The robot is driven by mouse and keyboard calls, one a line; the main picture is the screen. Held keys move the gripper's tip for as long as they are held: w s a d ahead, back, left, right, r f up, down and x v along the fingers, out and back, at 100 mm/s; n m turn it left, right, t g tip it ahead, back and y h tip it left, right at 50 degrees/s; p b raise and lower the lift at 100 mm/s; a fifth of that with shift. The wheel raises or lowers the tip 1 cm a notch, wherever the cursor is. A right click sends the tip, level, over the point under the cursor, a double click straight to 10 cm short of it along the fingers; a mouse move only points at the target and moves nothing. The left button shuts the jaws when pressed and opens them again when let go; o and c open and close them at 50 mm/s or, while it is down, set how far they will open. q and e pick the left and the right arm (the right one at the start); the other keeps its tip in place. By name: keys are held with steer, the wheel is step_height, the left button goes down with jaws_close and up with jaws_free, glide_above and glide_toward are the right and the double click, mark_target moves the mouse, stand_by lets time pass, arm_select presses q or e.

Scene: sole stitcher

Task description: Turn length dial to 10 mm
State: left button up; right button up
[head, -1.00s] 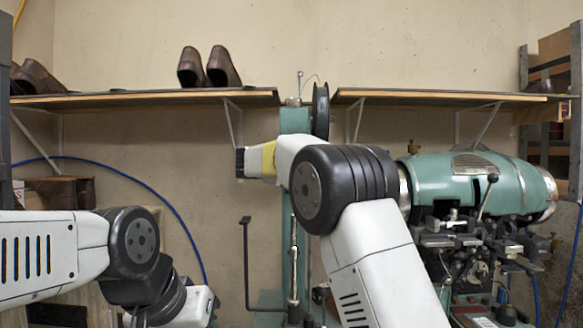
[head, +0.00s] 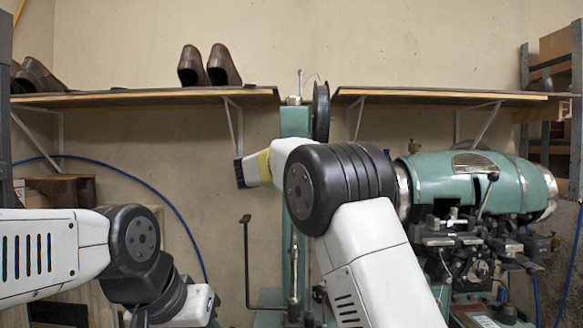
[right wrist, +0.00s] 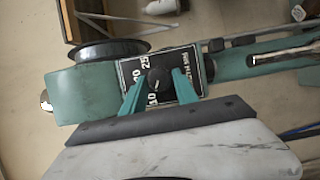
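The length dial (right wrist: 159,79) is a round black knob on a dark plate with white numbers, fixed to the green machine; "25" is readable in the right wrist view. The knob's exact setting is too small to read. My right gripper (right wrist: 157,81) is in front of the plate, its two green fingers apart, one on each side of the knob. I cannot tell whether either finger touches it. In the head view my right arm hides the dial. My left arm is at the lower left in the head view, its fingers out of sight.
The green stitching machine (head: 470,180) stands at the right, with a black wheel (head: 321,111) on its column. Wall shelves (head: 150,98) hold brown shoes (head: 208,66). A blue hose (head: 160,195) curves along the wall.

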steer(key=o, duration=0.4)
steer(key=v, duration=0.7)
steer(key=shift+s+a, duration=0.15)
steer(key=shift+s, duration=0.25)
steer(key=s+d+f+m+g, duration=0.2)
steer(key=d+f, duration=0.1)
steer(key=d, duration=0.3)
steer(key=s+d+f+m+g, duration=0.1)
steer(key=s+d+f+g, duration=0.15)
steer(key=d, duration=0.45)
steer(key=s+d+f+m+g+y, duration=0.35)
steer(key=s+d+f, duration=0.6)
steer(key=s, duration=0.35)
steer(key=s+a+f+m+y, duration=0.1)
steer(key=s+f+m+y, duration=0.1)
steer(key=s, duration=0.5)
steer(key=s+a+f+m+g+y, duration=0.1)
steer(key=s+f, duration=0.3)
steer(key=s, duration=0.4)
steer(key=s+a+f+m+g+y, duration=0.1)
steer(key=s+a+f+m+y, duration=0.1)
steer(key=s, duration=0.5)
steer(key=shift+s+a+f+m+y, duration=0.1)
steer(key=shift+s+f+m+y, duration=0.1)
steer(key=shift+f+m, duration=0.2)
steer(key=shift+s+f+m+y, duration=0.15)
steer(key=shift+f+m, duration=0.2)
steer(key=shift+f, duration=0.1)
